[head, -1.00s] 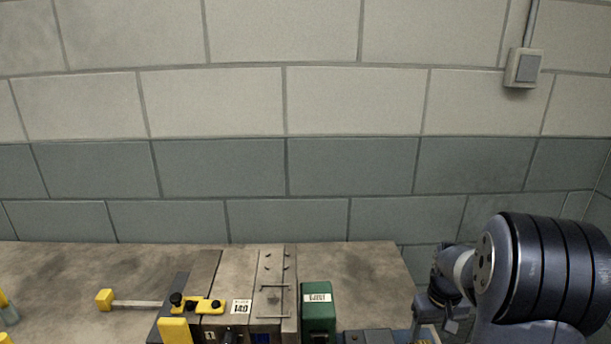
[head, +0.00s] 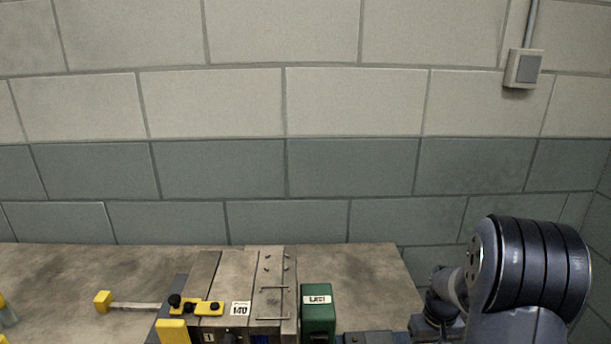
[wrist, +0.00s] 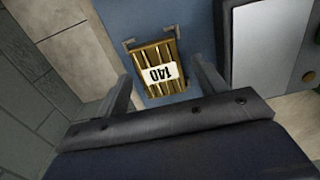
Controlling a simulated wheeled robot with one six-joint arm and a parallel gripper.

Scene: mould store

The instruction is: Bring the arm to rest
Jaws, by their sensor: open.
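My arm shows at the lower right of the head view, bent down at the right end of the bench; my gripper cannot be made out there. In the wrist view my gripper (wrist: 160,68) is open, its two fingers spread apart. A brass-coloured slatted piece (wrist: 151,88) with a white label reading 140 lies on a blue surface (wrist: 172,22) and appears between the fingers. I cannot tell whether the fingers touch it; no grip on it shows.
The bench (head: 365,265) stands against a block wall. A steel mould block (head: 269,275) with yellow clamp parts (head: 205,307), a green box (head: 318,310) and a yellow-headed mallet (head: 103,301) are on it. A grey switch box (head: 525,68) is on the wall.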

